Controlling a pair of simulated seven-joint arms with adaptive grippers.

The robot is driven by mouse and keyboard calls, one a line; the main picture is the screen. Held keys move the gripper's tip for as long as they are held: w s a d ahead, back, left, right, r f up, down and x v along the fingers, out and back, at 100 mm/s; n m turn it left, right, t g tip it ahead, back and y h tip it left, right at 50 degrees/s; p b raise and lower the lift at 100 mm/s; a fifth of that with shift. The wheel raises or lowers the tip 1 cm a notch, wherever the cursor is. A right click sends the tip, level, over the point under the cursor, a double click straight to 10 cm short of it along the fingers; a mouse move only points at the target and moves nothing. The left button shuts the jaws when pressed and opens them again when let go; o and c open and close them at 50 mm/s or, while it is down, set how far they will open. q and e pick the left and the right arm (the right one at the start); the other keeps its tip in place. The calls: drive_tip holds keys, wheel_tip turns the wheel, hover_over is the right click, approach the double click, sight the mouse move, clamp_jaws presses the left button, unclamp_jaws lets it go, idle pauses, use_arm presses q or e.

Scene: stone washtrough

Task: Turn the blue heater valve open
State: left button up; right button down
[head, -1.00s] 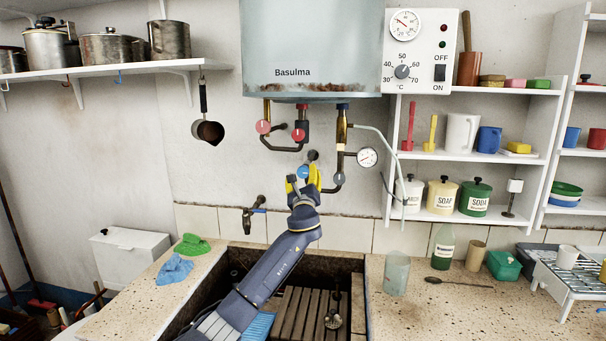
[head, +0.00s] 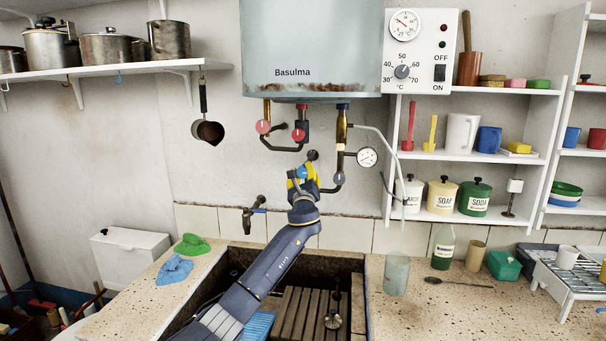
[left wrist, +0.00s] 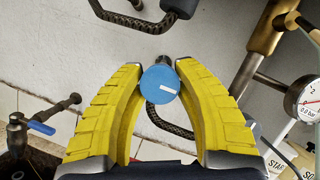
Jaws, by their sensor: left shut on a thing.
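The blue heater valve (head: 302,172) is a round knob on the pipework under the water heater (head: 310,55). In the left wrist view the valve (left wrist: 158,86) shows a white mark pointing right and slightly down. My left gripper (head: 303,176) has yellow fingers and is shut on the valve, with one fingertip at each side of the knob. In the left wrist view its fingertips (left wrist: 159,73) flank the knob. Part of the valve is hidden by the fingers in the head view. My right gripper is not in view.
Two red valves (head: 263,127) (head: 299,135) sit above left of the blue one. A pressure gauge (head: 367,157) is to the right. A tap with a blue lever (head: 250,214) is below left. The stone trough (head: 345,262) lies below, with open wall around the valve.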

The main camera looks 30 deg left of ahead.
use_arm(q)
drive_tip(key=c, duration=0.4)
drive_tip(key=shift+c, duration=0.2)
drive_tip(key=shift+n, duration=0.3)
drive_tip(key=n+g+y, duration=0.1)
drive_tip(key=n+g, duration=0.1)
drive_tip(key=n, duration=0.2)
drive_tip(key=shift+d, duration=0.1)
drive_tip(key=n+g, duration=0.1)
drive_tip(key=n, duration=0.2)
drive_tip(key=n+g, duration=0.1)
drive_tip(key=n, duration=0.1)
drive_tip(key=shift+n+y, duration=0.3)
drive_tip(key=shift+n, duration=0.1)
drive_tip(key=n, duration=0.2)
drive_tip(key=n+g, duration=0.1)
drive_tip(key=n, duration=0.1)
drive_tip(key=shift+r+g+h, duration=0.1)
drive_tip(key=shift+g+h, duration=0.2)
drive_tip(key=shift+h, duration=0.1)
drive_tip(key=shift+n+g+h, duration=0.5)
drive_tip(key=shift+n+h, duration=0.4)
drive_tip(key=shift+n, duration=1.5)
drive_tip(key=o, duration=1.3)
drive_tip(key=shift+c, duration=0.2)
